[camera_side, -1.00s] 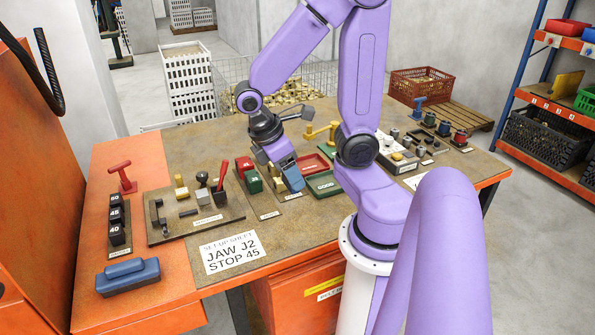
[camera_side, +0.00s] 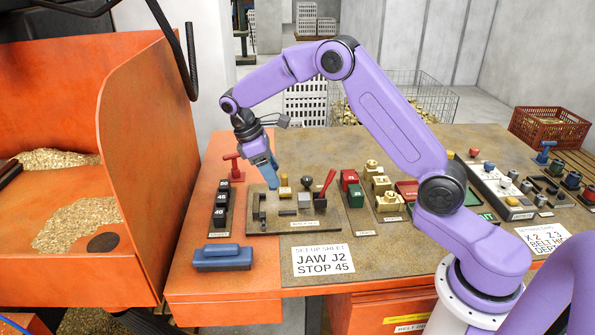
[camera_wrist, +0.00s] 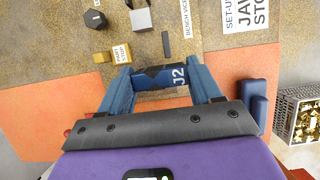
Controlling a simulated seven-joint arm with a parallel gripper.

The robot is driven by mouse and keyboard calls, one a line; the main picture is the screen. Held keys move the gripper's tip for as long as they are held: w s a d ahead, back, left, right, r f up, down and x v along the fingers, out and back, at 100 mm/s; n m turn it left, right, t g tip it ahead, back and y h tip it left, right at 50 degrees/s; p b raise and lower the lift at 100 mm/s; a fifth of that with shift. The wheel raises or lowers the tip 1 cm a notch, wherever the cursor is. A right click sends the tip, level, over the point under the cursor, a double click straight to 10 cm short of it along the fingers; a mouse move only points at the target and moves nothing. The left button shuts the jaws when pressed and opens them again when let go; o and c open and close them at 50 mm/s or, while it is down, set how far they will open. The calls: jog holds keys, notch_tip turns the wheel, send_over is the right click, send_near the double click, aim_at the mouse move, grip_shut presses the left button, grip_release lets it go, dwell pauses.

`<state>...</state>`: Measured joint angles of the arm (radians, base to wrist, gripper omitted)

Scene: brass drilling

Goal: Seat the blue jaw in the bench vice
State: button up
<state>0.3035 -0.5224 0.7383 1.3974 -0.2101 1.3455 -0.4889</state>
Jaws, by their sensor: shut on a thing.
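My gripper (camera_wrist: 160,95) is shut on the blue jaw (camera_wrist: 155,78), a dark blue block marked J2, held between its two blue fingers in the wrist view. In the side view my gripper (camera_side: 272,183) points down over the left part of the bench vice board (camera_side: 330,226). The jaw is hard to tell from the blue fingers there. The vice board carries a dark bracket at its left, a grey block (camera_side: 304,200), a yellow block (camera_side: 284,190), a black knob (camera_side: 307,182) and a red lever (camera_side: 328,183). The gap to the board is hard to judge.
Black stops marked with numbers (camera_side: 220,209) and a red-handled tool (camera_side: 233,168) stand left of the board. A blue block (camera_side: 222,258) lies at the front left. The setup sheet (camera_side: 318,260) reads JAW J2, STOP 45.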

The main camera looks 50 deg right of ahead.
jog(key=shift+w+f, duration=0.65)
jog(key=shift+f, duration=0.45)
jog(key=shift+w+f, duration=0.65)
jog(key=shift+f, duration=0.4)
jog(key=shift+w+f, duration=0.65)
jog(key=shift+f, duration=0.45)
jog(key=shift+f, duration=1.4)
dwell(0.8)
jog(key=o, duration=1.3)
jog(key=shift+o, duration=0.2)
notch_tip(320, 180, up, 7)
dwell(0.4)
